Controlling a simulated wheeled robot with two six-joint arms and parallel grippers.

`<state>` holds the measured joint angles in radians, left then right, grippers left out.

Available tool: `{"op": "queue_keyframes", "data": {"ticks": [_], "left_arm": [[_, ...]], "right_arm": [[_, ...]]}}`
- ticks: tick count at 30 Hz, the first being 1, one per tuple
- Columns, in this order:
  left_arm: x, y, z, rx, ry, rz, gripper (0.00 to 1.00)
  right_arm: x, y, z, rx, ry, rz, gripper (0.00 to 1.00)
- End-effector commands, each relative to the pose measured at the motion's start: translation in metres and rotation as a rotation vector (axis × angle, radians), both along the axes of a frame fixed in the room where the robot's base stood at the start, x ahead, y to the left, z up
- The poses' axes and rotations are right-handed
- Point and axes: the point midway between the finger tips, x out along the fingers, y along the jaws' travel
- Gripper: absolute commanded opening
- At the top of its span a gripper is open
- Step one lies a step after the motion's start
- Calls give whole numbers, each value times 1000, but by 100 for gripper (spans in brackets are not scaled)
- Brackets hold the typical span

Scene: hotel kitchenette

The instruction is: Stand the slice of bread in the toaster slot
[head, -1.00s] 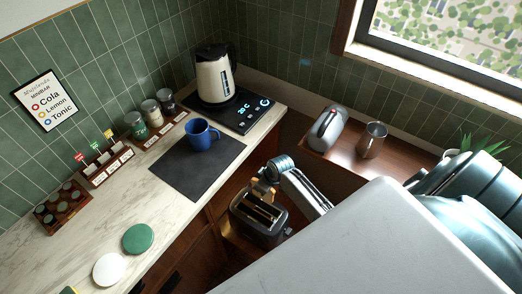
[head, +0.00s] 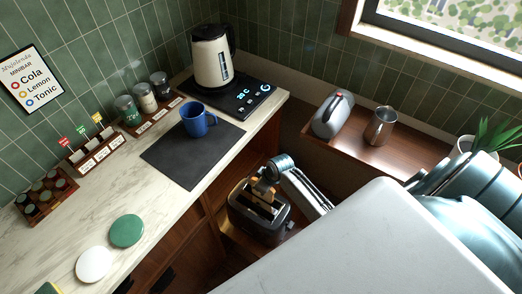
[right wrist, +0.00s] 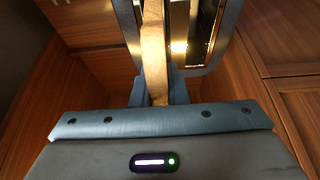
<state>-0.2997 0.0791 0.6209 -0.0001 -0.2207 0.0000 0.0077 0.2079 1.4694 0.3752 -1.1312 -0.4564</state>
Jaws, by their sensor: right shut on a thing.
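The black toaster (head: 246,223) stands low beside the counter, with its slots facing up. My right gripper (head: 263,184) is above the toaster's far end in the head view, shut on the slice of bread (head: 264,195). In the right wrist view the bread (right wrist: 154,50) is seen edge-on between the fingers, as a thin tan strip. One toaster slot (right wrist: 207,30) shows to its right, with a warm glint inside. The bread's lower end is hidden, so I cannot tell whether it is inside a slot or just above one. My left gripper is not in view.
The marble counter (head: 60,235) on the left holds a dark mat (head: 190,160) with a blue mug (head: 194,120), a kettle (head: 212,58) and condiment racks. A wooden shelf (head: 345,150) behind holds a metal cup (head: 380,126) and a grey appliance (head: 332,114).

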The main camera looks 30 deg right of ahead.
Motion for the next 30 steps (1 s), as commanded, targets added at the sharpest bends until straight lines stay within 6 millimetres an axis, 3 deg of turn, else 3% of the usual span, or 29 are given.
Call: {"op": "queue_keyframes", "data": {"ticks": [5, 15, 27, 28, 30], "left_arm": [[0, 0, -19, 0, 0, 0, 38], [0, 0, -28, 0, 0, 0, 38], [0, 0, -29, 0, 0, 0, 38], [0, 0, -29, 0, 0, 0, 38], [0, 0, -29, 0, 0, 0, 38]], "right_arm": [[0, 0, -17, 0, 0, 0, 0], [0, 0, -39, 0, 0, -1, 0], [0, 0, -43, 0, -1, 0, 0], [0, 0, -43, 0, -1, 0, 15], [0, 0, -43, 0, -1, 0, 29]]}}
